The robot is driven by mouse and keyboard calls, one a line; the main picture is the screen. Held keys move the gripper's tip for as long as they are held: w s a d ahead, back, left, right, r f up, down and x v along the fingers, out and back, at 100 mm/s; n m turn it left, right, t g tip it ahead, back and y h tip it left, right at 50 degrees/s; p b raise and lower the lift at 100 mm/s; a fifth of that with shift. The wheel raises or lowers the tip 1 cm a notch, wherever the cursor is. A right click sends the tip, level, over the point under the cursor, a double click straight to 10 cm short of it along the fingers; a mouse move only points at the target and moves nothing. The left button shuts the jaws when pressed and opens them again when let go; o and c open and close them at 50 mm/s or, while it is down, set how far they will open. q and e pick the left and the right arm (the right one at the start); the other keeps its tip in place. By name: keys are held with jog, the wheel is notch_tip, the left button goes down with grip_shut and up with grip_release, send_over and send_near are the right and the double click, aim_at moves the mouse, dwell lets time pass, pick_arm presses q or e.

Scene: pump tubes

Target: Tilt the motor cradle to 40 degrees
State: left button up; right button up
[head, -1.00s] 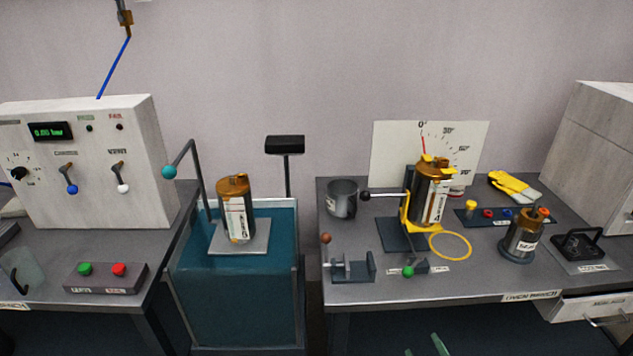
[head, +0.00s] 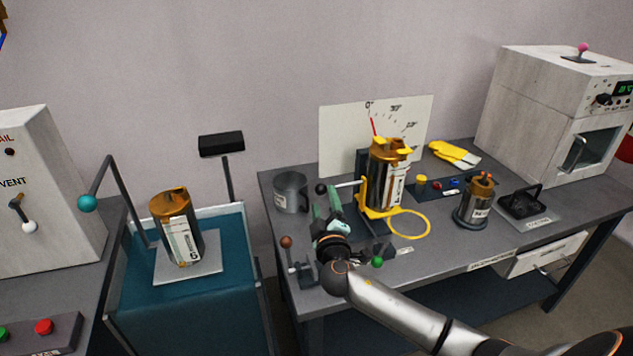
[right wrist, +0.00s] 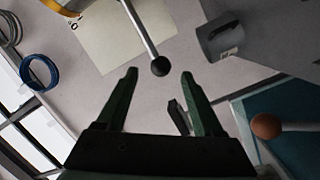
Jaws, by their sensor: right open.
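The yellow motor cradle (head: 374,212) stands upright on the right bench and holds a copper-coloured motor (head: 390,173). Its lever ends in a black ball (head: 321,188), which also shows in the right wrist view (right wrist: 160,66). On the dial board (head: 340,140) behind, the red pointer (head: 373,127) is near 0. My right gripper (head: 326,203) is open and empty at the lever's end. In the right wrist view, the ball appears between and just beyond the fingertips (right wrist: 159,75); contact is not visible. My left gripper is out of view.
A grey mug (head: 291,192) stands left of the lever. A small clamp with a brown ball (head: 286,242) and a green knob (head: 377,261) are near my right arm. A yellow ring (head: 410,224) lies in front of the cradle. Another motor (head: 176,225) stands on the teal cart.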

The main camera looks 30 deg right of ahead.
jog(key=x, duration=0.8)
jog(key=shift+w, duration=0.3)
grip_shut()
jog(key=shift+f, duration=0.1)
dwell(1.1)
